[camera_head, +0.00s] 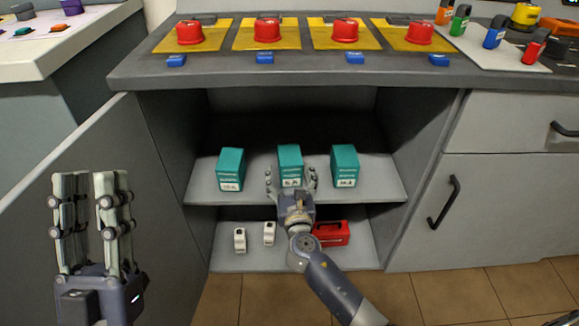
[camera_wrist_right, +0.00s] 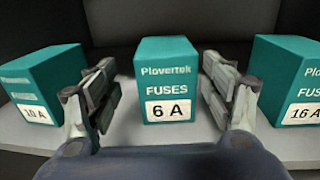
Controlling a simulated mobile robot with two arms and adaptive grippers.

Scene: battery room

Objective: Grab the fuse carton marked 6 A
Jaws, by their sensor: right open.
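The teal fuse carton marked 6 A (camera_wrist_right: 167,78) stands upright on the cabinet's upper shelf, in the middle of three cartons; it also shows in the head view (camera_head: 290,157). My right gripper (camera_head: 291,180) is open in front of it. In the right wrist view the two fingers (camera_wrist_right: 165,95) are spread to either side of the carton, with gaps on both sides. My left gripper (camera_head: 90,190) is raised at the left in front of the open cabinet door, its fingers upright and near each other.
A teal carton marked 10 A (camera_wrist_right: 42,85) stands left and one marked 16 A (camera_wrist_right: 290,85) right. On the lower shelf (camera_head: 225,262) are two white items (camera_head: 239,240) and a red box (camera_head: 332,233). The door (camera_head: 120,140) bounds the left; the counter (camera_head: 330,72) overhangs above.

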